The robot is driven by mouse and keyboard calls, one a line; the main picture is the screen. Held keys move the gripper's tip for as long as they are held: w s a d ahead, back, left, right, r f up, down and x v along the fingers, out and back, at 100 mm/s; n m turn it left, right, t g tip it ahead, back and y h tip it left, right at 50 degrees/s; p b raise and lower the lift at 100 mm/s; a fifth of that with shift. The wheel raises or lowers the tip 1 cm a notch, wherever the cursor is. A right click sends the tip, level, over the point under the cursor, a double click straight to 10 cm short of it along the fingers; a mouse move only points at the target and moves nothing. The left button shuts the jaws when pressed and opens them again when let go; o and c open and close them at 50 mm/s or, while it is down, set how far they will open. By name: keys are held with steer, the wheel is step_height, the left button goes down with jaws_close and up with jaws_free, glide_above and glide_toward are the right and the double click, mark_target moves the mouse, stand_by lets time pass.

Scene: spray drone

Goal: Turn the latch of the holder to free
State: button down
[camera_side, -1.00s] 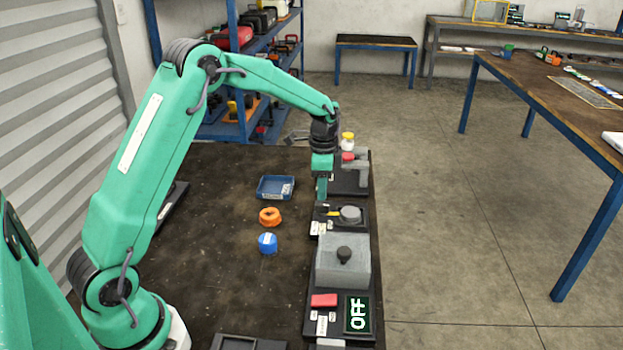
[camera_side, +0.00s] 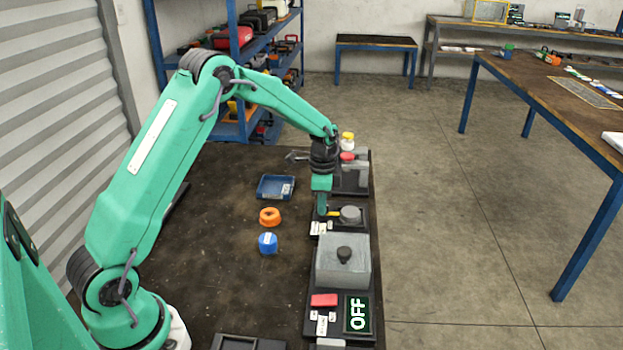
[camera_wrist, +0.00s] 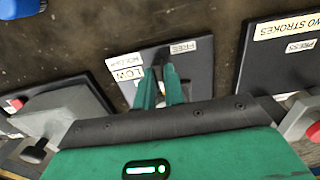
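The holder is a dark plate (camera_side: 358,226) with a grey round part (camera_side: 350,214) and a yellow latch (camera_side: 334,212) pointing left from it. In the wrist view my gripper's two green fingers (camera_wrist: 159,72) stand slightly apart with a narrow gap. The latch is hidden there, and I cannot tell whether they touch it.
A grey box with a black knob (camera_side: 343,255) stands in front of the holder. A station with a red button (camera_side: 347,156) is behind it.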

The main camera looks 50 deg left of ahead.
steer(key=shift+n, duration=0.5)
steer(key=n, duration=0.3)
steer(key=shift+n, duration=0.4)
steer(key=n, duration=1.3)
steer(key=shift+r, duration=0.1)
stand_by(0.3)
steer(key=c, duration=1.5)
jaws_free()
